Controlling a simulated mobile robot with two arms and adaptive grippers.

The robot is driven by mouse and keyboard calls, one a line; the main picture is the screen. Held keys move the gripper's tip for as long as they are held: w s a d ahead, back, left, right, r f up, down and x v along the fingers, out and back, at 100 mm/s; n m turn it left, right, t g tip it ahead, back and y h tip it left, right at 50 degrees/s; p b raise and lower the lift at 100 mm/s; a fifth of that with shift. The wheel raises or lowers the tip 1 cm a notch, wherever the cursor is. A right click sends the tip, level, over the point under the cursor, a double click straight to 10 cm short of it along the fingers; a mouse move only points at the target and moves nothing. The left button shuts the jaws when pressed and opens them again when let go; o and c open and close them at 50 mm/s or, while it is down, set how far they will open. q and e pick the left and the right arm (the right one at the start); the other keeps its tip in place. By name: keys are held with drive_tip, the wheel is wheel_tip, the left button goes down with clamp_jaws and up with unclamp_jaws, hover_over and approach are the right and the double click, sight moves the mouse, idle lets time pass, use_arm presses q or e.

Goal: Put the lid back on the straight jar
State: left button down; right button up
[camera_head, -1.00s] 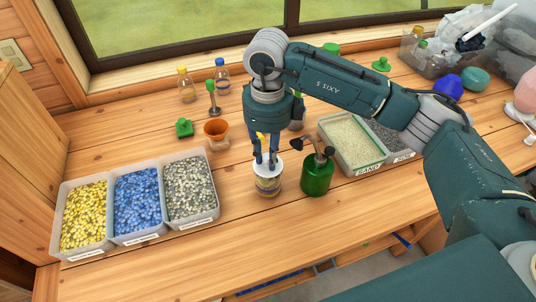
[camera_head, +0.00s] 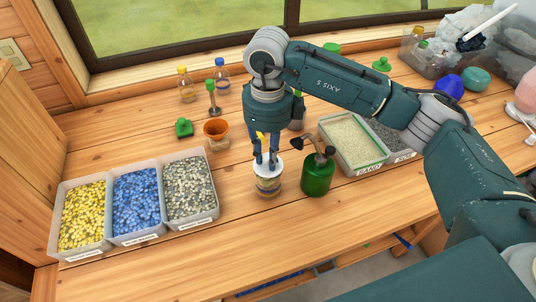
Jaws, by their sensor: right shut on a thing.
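The straight jar (camera_head: 268,189) stands upright on the wooden table near the middle, with banded layers showing through its side. A round white lid (camera_head: 264,168) is at the jar's mouth; whether it is fully seated I cannot tell. My right gripper (camera_head: 266,162) points down from above with its fingers closed on the lid. My left gripper is not in view.
Bins of yellow, blue and grey pebbles (camera_head: 137,240) are at left, a sand tray (camera_head: 369,170) at right. An orange funnel (camera_head: 216,130) stands behind. The front table is clear.

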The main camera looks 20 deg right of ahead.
drive_tip(key=o, duration=1.5)
drive_tip(key=shift+r, duration=0.1)
drive_tip(key=shift+r+p, duration=1.7)
drive_tip(key=shift+r, duration=1.7)
clamp_jaws()
drive_tip(key=shift+f, duration=0.15)
